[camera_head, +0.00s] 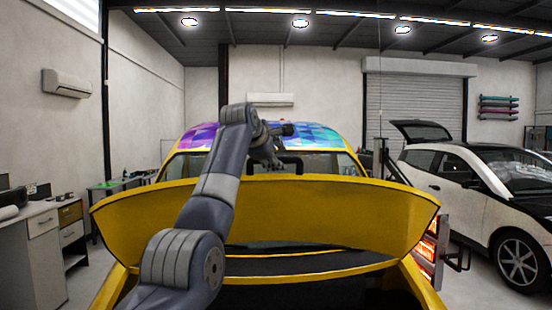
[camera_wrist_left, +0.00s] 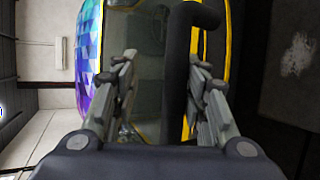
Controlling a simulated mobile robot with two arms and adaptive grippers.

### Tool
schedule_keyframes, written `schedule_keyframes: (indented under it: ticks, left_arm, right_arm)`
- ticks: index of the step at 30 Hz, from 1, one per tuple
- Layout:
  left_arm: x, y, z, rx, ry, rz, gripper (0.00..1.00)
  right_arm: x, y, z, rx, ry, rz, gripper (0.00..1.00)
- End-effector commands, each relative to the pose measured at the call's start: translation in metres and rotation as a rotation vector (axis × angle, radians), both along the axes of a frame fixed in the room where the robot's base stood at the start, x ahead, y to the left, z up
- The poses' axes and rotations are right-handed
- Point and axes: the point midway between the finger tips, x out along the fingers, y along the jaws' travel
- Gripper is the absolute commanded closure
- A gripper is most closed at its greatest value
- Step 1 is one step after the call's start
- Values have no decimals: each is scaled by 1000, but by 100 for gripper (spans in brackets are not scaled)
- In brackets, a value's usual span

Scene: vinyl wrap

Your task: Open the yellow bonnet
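The yellow bonnet (camera_head: 330,208) stands tilted up at the front of the yellow car in the head view. A dark opening shows below it. A black handle (camera_head: 291,160) rises at the top edge of the bonnet, and it also shows as a dark bar in the left wrist view (camera_wrist_left: 178,70). My left gripper (camera_head: 268,160) is at the handle, partly hidden by its own arm. In the left wrist view its two fingers (camera_wrist_left: 163,85) are spread apart, with the bar between them, nearer the right finger. Contact cannot be told. My right gripper is in neither view.
A white and black car (camera_head: 470,195) stands at the right. A red-lit rack (camera_head: 428,250) is close to the bonnet's right side. A cabinet (camera_head: 42,240) stands at the left. The car's multicoloured roof (camera_head: 310,135) is behind the bonnet.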

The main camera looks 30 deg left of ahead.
Motion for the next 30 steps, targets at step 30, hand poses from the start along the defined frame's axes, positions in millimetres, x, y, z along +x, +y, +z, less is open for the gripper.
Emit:
schedule_keyframes:
  ticks: [30]
  left_arm:
    - [-65, -9, 28, 1, -2, 0, 62]
  right_arm:
    - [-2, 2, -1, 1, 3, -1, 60]
